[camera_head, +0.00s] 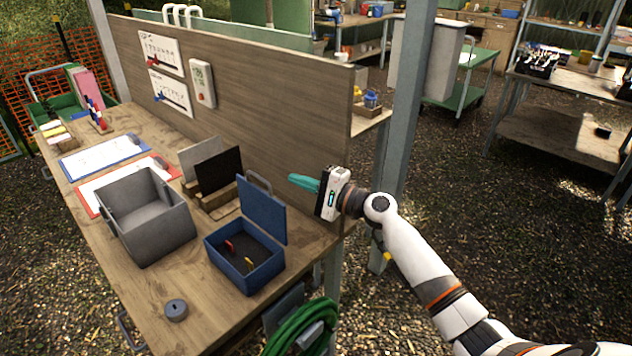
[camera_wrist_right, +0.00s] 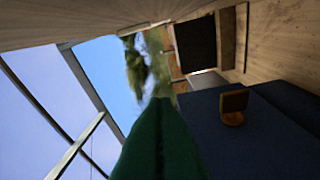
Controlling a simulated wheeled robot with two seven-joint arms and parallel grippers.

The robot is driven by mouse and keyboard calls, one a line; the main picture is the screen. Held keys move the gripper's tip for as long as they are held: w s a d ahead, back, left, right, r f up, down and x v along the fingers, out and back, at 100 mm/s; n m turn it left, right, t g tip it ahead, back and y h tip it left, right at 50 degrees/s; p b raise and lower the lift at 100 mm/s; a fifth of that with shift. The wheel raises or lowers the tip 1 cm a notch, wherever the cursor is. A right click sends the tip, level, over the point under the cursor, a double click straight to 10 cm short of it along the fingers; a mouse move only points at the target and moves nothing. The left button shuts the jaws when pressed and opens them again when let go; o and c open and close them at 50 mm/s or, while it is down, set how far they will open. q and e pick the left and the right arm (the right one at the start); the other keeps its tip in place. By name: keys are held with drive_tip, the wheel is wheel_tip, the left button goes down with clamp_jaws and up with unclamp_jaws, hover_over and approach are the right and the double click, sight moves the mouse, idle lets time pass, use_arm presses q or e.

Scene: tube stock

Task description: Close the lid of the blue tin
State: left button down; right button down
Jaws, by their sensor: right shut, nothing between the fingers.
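The blue tin (camera_head: 245,272) stands on the wooden workbench near its front right corner. Its lid (camera_head: 263,212) is open and stands upright at the tin's back edge. A red item and a yellow item lie inside the tin. My right gripper (camera_head: 291,180) has teal fingers, shut and empty, pointing left. It appears just right of the lid's top, near the panel; whether it touches is unclear. In the right wrist view, the shut fingers (camera_wrist_right: 160,140) are beside the large blue lid (camera_wrist_right: 250,135), which has a brown latch-like part. My left gripper is not in view.
A grey open box (camera_head: 150,225) stands left of the tin. Dark boards in wooden holders (camera_head: 218,175) are behind it. A round grey weight-like object (camera_head: 176,309) lies in front. A wooden panel (camera_head: 250,110) runs along the bench's back. A green hose (camera_head: 305,325) hangs at the near end.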

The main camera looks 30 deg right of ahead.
sight(261, 203)
drive_tip(key=a+p, duration=0.2)
drive_tip(key=a, duration=0.1)
drive_tip(key=w+a+r+p, duration=0.1)
drive_tip(key=a, duration=0.1)
drive_tip(key=shift+a, duration=0.25)
drive_tip(key=shift+w, duration=0.1)
drive_tip(key=shift+r, duration=0.1)
